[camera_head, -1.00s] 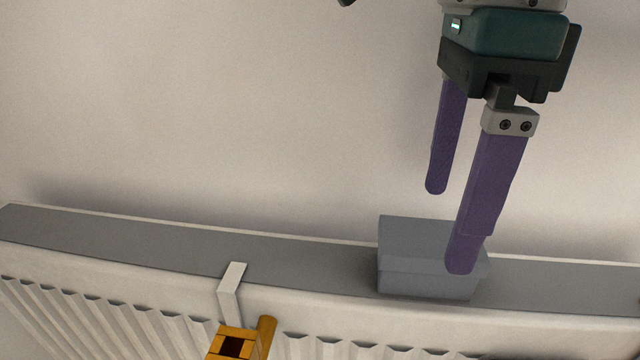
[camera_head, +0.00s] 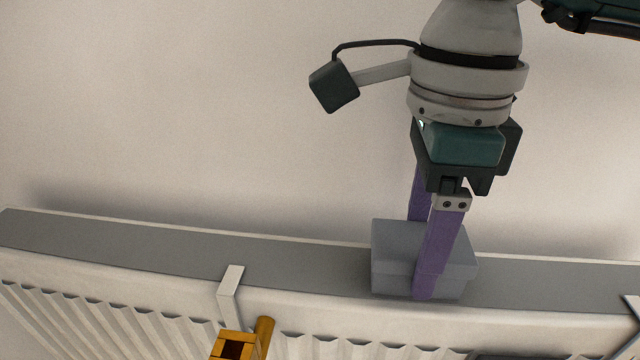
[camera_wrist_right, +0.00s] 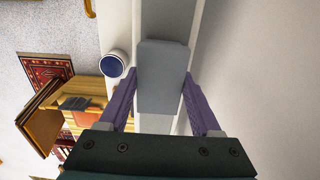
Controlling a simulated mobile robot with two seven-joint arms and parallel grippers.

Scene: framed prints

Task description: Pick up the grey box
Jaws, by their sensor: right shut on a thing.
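The grey box (camera_head: 398,262) sits on top of the white radiator with a grey top (camera_head: 180,246), against the wall. It also shows in the right wrist view (camera_wrist_right: 162,78), between the purple fingers. My right gripper (camera_head: 420,255) points down over the box, one finger on its near side and one behind it. The gripper is shut on the box. The far finger's tip is hidden behind the box. My left gripper is not in view.
A white bracket (camera_head: 230,282) crosses the radiator left of the box. A yellow-brown wooden piece (camera_head: 240,343) stands in front of it. The right wrist view shows a round dark-blue-topped object (camera_wrist_right: 113,65) and a red patterned rug (camera_wrist_right: 42,80). The radiator top left of the box is clear.

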